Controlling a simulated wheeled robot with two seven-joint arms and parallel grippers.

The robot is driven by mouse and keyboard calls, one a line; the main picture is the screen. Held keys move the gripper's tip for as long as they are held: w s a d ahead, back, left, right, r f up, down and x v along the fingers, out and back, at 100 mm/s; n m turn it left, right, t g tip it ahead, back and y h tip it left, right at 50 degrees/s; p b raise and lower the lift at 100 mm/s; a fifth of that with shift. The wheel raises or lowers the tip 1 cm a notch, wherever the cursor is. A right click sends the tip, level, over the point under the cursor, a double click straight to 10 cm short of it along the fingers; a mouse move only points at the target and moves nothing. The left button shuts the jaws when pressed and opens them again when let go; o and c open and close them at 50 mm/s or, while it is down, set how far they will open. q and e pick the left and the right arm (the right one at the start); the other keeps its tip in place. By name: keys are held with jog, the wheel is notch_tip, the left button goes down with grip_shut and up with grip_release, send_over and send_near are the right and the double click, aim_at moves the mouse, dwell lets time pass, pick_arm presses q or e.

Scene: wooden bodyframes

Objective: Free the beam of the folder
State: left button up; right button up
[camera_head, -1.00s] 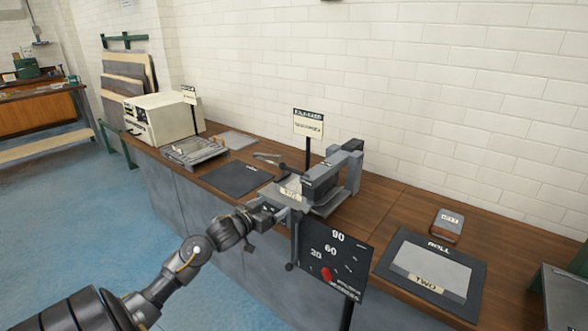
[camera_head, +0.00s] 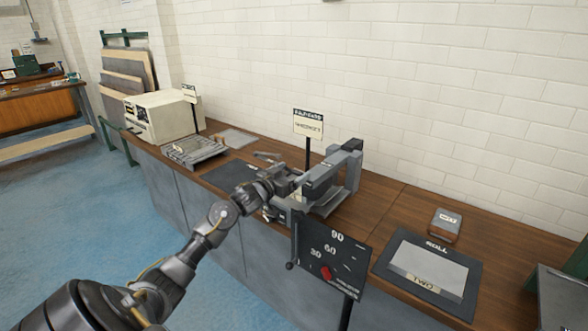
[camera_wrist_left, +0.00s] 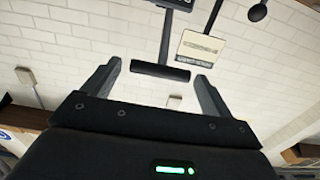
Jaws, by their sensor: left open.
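The folder (camera_head: 350,168) stands on the bench in the middle of the head view, with a dark clamp-like beam (camera_head: 320,182) between grey uprights. My left gripper (camera_head: 288,183) is at the beam's left end; whether it touches is unclear from the head view. In the left wrist view my left gripper (camera_wrist_left: 156,75) is open. A dark horizontal bar (camera_wrist_left: 160,71) on a thin stem shows between its fingertips, apart from both fingers. My arm and gripper hide part of the folder's front left. My right gripper is not in view.
A dark angle panel (camera_head: 332,262) with a red pointer stands at the bench's front edge. A sign (camera_head: 308,124) on a post stands behind the folder. The bench between folder and tray is bare.

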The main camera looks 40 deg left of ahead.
pick_arm(q)
jog(key=shift+w, duration=0.9)
jog(key=shift+c, duration=0.2)
